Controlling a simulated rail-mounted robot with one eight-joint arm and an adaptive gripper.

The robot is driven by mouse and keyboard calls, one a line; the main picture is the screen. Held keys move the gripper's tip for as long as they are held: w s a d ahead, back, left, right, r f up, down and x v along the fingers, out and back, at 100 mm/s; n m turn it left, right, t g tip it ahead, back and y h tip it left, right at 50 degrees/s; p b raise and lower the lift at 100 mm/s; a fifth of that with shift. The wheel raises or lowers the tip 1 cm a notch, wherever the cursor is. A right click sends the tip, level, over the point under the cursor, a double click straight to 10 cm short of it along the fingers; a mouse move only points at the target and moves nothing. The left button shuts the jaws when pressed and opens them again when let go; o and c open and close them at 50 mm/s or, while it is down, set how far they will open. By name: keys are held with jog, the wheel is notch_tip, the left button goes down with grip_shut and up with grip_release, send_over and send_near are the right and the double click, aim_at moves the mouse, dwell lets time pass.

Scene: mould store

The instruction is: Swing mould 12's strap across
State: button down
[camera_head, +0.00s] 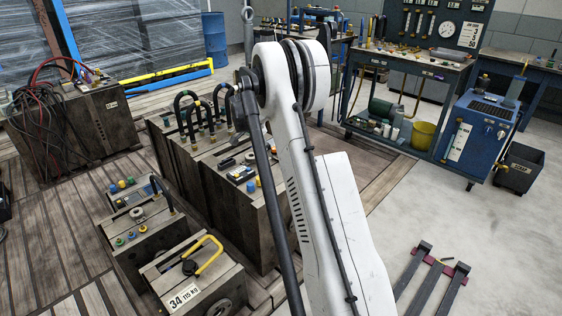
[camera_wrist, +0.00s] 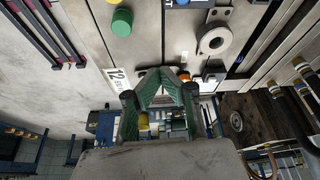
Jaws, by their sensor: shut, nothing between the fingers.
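In the wrist view, a plate reading 12 (camera_wrist: 117,80) is on the edge of a grey, worn mould block (camera_wrist: 145,45). My gripper (camera_wrist: 163,75) has green fingers with their tips together, empty, just right of that plate and close to the block's edge. A small black fitting (camera_wrist: 214,71) is right of the fingertips, below a grey ring (camera_wrist: 213,40). I cannot tell whether this fitting belongs to the strap. A green knob (camera_wrist: 121,21) stands on the block's top. In the head view my arm hides my gripper, and I cannot pick out mould 12.
In the head view, a block marked 34 (camera_head: 183,298) with a yellow handle (camera_head: 208,256) is at the lower left. Blocks with black hoses (camera_head: 187,112) stand left of my arm. A blue cart (camera_head: 478,135) is at the right.

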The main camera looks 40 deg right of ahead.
aim_at(275, 165)
jog(key=b+x, duration=0.3)
jog(key=x, duration=0.8)
jog(key=shift+s+d+f, duration=0.1)
jog(key=shift+f, duration=0.05)
jog(key=shift+d+b, duration=0.35)
jog(key=shift+d, duration=0.85)
jog(key=shift+w+d+r, duration=0.25)
jog(key=shift+w+d, duration=0.15)
jog(key=shift+d, duration=0.35)
